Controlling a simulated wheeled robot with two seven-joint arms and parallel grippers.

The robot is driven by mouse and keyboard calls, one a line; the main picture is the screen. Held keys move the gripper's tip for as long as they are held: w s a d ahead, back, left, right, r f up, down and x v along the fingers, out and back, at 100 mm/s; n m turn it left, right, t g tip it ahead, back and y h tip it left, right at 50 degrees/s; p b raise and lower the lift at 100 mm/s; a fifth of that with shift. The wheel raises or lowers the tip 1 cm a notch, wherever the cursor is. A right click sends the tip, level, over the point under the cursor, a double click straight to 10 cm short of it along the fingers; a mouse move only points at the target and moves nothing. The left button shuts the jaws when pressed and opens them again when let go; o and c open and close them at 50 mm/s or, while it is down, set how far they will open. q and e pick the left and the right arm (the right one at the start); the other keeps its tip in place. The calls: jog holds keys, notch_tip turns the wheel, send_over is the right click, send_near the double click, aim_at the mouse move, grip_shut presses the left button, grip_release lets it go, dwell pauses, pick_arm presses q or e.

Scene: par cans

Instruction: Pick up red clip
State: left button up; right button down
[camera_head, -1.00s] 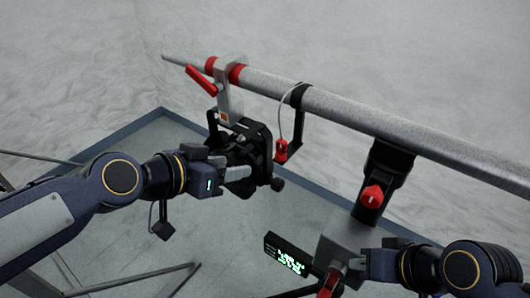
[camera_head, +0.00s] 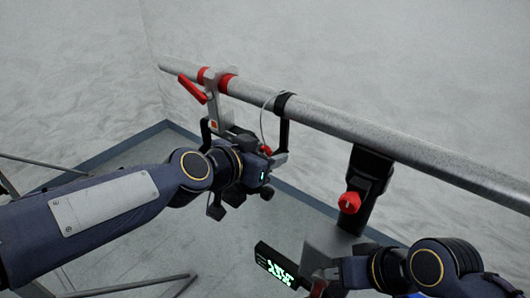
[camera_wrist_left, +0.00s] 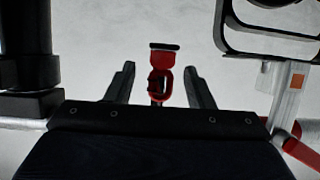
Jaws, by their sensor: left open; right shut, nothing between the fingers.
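The red clip (camera_head: 266,150) hangs by a thin pale cable below the pipe and is partly hidden by my left gripper (camera_head: 270,157) in the head view. In the left wrist view the red clip (camera_wrist_left: 161,82) has a dark top edge and lies between the two fingers of my left gripper (camera_wrist_left: 159,67). The fingers are open, with a gap on both sides of the clip. My right gripper (camera_head: 318,262) is shut and empty at the lower right in the head view, its fingertips hard to make out.
A grey pipe (camera_head: 400,146) crosses from upper left to right. A clamp with a red lever (camera_head: 192,88) and a black bracket (camera_head: 284,120) are on it close to my left gripper. A black mount with a red knob (camera_head: 349,202) hangs further right. A lit display (camera_head: 276,265) sits lower down.

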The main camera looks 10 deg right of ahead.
pick_arm(q)
jog(key=shift+x, duration=1.1)
jog(key=shift+a, duration=0.1)
grip_shut()
